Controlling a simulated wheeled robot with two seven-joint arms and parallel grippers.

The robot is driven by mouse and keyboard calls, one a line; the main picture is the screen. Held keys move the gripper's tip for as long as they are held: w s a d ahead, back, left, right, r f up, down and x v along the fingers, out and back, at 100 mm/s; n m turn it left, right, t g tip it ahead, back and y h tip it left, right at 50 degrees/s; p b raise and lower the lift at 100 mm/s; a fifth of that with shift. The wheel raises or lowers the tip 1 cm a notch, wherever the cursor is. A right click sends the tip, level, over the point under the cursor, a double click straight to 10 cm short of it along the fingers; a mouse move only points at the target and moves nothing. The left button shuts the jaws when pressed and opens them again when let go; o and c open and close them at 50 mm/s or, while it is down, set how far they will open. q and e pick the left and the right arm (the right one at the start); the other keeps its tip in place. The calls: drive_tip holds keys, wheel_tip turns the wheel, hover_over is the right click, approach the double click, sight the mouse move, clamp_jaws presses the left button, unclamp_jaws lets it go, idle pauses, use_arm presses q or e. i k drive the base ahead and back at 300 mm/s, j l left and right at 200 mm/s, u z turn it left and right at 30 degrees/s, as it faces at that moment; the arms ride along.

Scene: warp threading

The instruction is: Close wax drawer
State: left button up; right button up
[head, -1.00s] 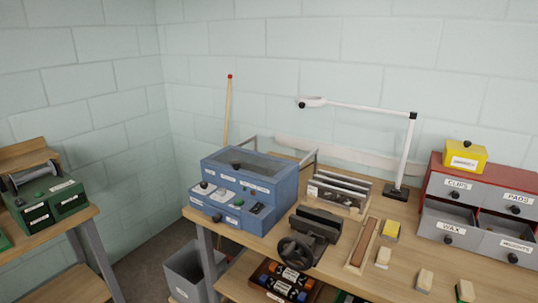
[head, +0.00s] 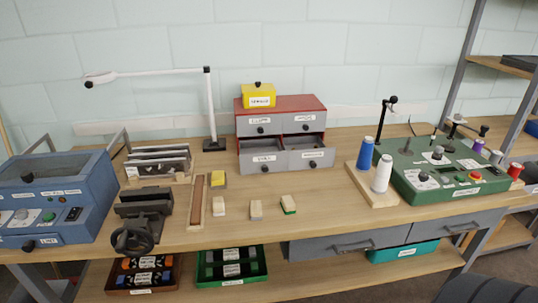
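The wax drawer (head: 264,169) is the lower left grey drawer of a small red cabinet (head: 285,102) on the workbench. Its label is blurred now but reads WAX in the earlier head view. It is pulled out, with its open top showing, and has a dark round knob on its front. The lower right drawer (head: 318,163) beside it is also pulled out. The two upper drawers, CLIPS (head: 257,122) and PADS (head: 304,119), are shut. Neither of my grippers is in view.
A yellow box (head: 258,96) sits on the cabinet. A white lamp (head: 211,110) stands to its left. Several small blocks (head: 256,210) lie in front. Blue and white spools (head: 382,173) and a green machine (head: 445,170) are to the right. Bench before the drawers is mostly clear.

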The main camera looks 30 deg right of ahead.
sight(261, 156)
drive_tip(key=z, duration=1)
drive_tip(key=j+z, duration=0.2)
drive_tip(key=j, duration=0.2)
drive_tip(key=k+j+z, duration=0.2)
drive_tip(key=j, duration=0.15)
drive_tip(key=i, duration=0.05)
